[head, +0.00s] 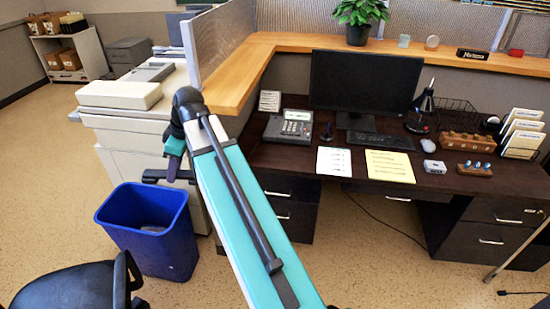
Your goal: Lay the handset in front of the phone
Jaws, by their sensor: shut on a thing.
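The phone (289,126), grey with a small display and keys, sits on the left part of the dark desk (250,152). My gripper (172,173) points down at the left, away from the desk, above the blue bin and beside the copier. It is shut on a dark bar-shaped thing that looks like the handset (152,175). The handset is held roughly level, and my gripper hides part of it. In front of the phone is a narrow bare strip of desk, with a white sheet (334,162) to its right.
A blue bin (150,228) stands below my gripper, with the copier (125,125) behind. A grey partition (218,45) and a raised wooden ledge (240,75) rise between copier and desk. A monitor (364,82), keyboard (380,140) and yellow sheet (390,167) occupy the desk's middle.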

